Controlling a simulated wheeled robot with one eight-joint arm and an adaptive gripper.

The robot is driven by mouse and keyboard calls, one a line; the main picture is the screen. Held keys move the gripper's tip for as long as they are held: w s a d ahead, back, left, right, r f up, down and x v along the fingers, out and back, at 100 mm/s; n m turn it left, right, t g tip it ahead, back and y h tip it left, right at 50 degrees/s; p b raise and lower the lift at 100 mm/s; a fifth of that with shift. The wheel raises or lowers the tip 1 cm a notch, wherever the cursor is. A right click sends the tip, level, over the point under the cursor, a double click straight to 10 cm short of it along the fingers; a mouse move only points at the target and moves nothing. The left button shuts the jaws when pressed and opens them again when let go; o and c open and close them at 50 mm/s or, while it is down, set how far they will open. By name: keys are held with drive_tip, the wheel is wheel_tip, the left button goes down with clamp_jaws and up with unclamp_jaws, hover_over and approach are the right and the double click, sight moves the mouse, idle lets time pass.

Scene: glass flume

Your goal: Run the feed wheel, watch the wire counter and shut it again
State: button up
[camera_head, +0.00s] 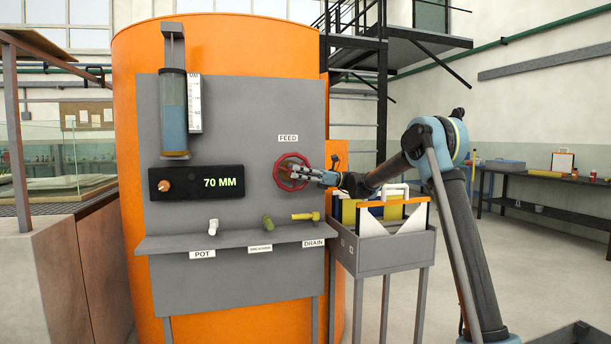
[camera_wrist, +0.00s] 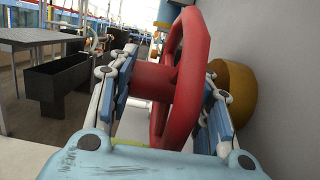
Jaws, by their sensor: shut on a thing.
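The red feed wheel (camera_head: 279,176) is on the grey panel (camera_head: 240,120) under the FEED label (camera_head: 288,138). My gripper (camera_head: 306,172) reaches it from the right and is shut on it. In the wrist view the wheel (camera_wrist: 190,60) stands edge-on between my two fingers (camera_wrist: 165,90). The wheel's turn angle cannot be told. The black counter display (camera_head: 215,182) at the panel's left reads 70 MM in green, with an orange knob (camera_head: 164,186) beside it. Above it is a sight tube (camera_head: 174,110) with a white scale (camera_head: 195,105) and bluish contents.
A shelf (camera_head: 230,238) below carries a white POT tap (camera_head: 213,226), an olive tap (camera_head: 268,222) and a yellow DRAIN tap (camera_head: 304,216). A grey cart (camera_head: 385,250) with white and yellow pieces stands close below my arm. Open floor lies at the right.

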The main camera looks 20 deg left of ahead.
drive_tip(key=shift+f, duration=0.1)
idle(0.3)
drive_tip(key=o, duration=1.5)
drive_tip(key=v, duration=0.7)
drive_tip(key=shift+d, duration=0.2)
drive_tip(key=shift+w+f, duration=0.1)
drive_tip(key=shift+w, duration=0.1)
